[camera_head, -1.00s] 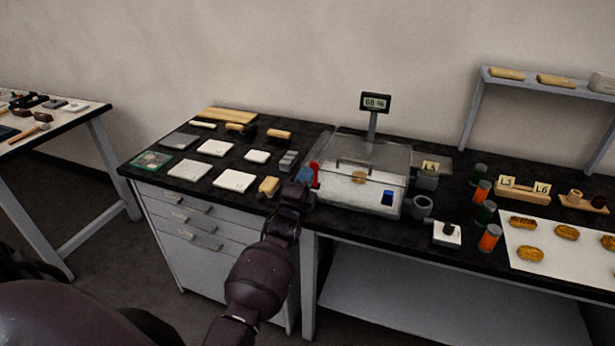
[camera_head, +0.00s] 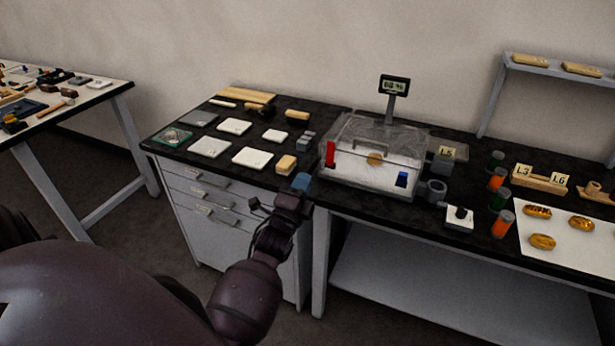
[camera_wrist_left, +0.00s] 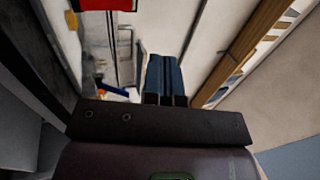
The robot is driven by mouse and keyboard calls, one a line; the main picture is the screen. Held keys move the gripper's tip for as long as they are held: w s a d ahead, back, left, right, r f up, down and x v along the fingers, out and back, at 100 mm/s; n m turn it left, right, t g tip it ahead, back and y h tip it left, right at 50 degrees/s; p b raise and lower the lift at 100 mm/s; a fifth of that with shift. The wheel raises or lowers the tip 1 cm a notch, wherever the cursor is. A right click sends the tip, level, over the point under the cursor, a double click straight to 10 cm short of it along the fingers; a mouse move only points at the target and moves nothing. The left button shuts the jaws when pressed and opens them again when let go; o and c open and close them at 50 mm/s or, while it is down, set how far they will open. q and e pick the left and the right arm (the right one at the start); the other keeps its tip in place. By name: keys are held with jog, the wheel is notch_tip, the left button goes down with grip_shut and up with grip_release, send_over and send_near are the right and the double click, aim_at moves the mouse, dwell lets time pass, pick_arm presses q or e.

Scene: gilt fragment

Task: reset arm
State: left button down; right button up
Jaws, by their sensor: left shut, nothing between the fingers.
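My left gripper (camera_head: 301,182) is at the front edge of the black counter (camera_head: 345,193), just left of the clear box (camera_head: 350,190). Its blue fingers are together with nothing between them, and it appears clear of the box. In the left wrist view, the closed blue fingers (camera_wrist_left: 165,76) point away from the camera, with a red piece (camera_wrist_left: 105,4) at the top edge beyond them. My right gripper is not in view.
The clear box holds a gold-brown fragment (camera_head: 375,159); a red piece (camera_head: 330,154) stands at its left side. A display (camera_head: 395,85) stands behind. White tiles (camera_head: 252,157) lie left; jars (camera_head: 503,223) and a white sheet (camera_head: 545,255) lie right. Floor in front is open.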

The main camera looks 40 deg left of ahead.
pick_arm(q)
jog(key=shift+s, duration=0.1)
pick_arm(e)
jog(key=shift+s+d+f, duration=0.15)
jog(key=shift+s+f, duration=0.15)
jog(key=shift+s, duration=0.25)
pick_arm(q)
jog(key=s+d+f+n+g+h, duration=0.2)
jog(key=s+d+f+n+g, duration=0.3)
jog(key=s+f+n, duration=0.2)
jog(key=s+d+f+n+g+h, duration=0.2)
jog(key=s+d+f+n+g, duration=0.2)
jog(key=s+f+n, duration=0.3)
jog(key=s+d+f, duration=0.1)
jog(key=s+f, duration=0.4)
jog(key=s, duration=0.2)
jog(key=shift+s+d+g+h, duration=0.15)
jog(key=shift+s+g+h, duration=0.2)
jog(key=shift+g+h, duration=0.05)
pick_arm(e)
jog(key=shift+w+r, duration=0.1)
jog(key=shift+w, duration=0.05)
